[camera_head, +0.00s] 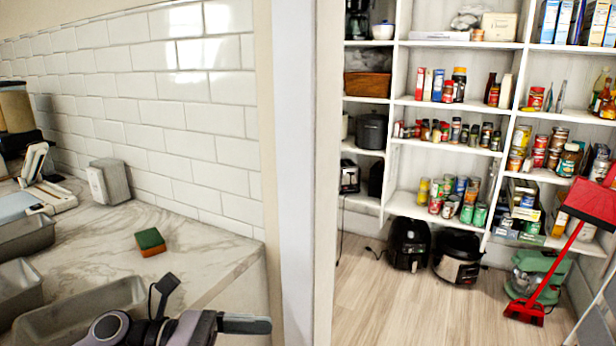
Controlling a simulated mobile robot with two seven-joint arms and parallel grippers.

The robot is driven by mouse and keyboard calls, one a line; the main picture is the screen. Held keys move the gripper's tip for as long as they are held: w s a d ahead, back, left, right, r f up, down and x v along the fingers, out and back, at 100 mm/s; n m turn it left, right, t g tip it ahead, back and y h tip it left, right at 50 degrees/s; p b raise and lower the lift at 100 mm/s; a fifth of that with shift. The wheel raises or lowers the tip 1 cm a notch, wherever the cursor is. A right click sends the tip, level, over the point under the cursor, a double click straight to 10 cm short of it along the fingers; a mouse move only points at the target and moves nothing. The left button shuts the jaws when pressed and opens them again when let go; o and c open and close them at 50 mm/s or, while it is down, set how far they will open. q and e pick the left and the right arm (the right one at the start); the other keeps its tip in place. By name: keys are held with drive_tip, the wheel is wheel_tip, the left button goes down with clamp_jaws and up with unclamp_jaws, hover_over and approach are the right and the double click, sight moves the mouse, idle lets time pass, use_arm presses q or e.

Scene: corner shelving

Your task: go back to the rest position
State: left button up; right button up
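My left gripper (214,304) is at the bottom edge of the head view, over the front part of the marble counter (195,240). Its two dark fingertips stand apart with nothing seen between them, so it looks open and empty. Part of its arm is cut off by the bottom edge. My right gripper is not in this view.
A green and orange sponge (150,242) lies on the counter, beyond the gripper. A grey metal pan (75,312) is close beside my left arm. A grey box-like item (108,182) stands by the tiled wall.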

use_arm(q)
drive_tip(key=a+f+n+t+y, duration=0.4)
drive_tip(key=n+t, duration=0.4)
drive_tip(key=n, duration=0.9)
drive_tip(key=a+f+n+t+y, duration=0.2)
drive_tip(key=f+n+t+y, duration=0.35)
drive_tip(key=n, duration=1.05)
drive_tip(key=s+a+f+n+g+y, duration=0.2)
drive_tip(key=s+a+f+n, duration=0.1)
drive_tip(key=s+f+n, duration=0.4)
drive_tip(key=s+a+f+n+g+y, duration=0.1)
drive_tip(key=s+a+f+n+y, duration=0.2)
drive_tip(key=s+f+n, duration=0.4)
wheel_tip(320, 180, down, 4)
drive_tip(key=n, duration=0.2)
drive_tip(key=shift+r+n+g, duration=0.2)
drive_tip(key=shift+n+g, duration=0.1)
drive_tip(key=shift+g, duration=0.05)
drive_tip(key=shift+y, duration=0.25)
drive_tip(key=c, duration=0.7)
drive_tip(key=shift+d, duration=0.1)
drive_tip(key=shift+c, duration=0.5)
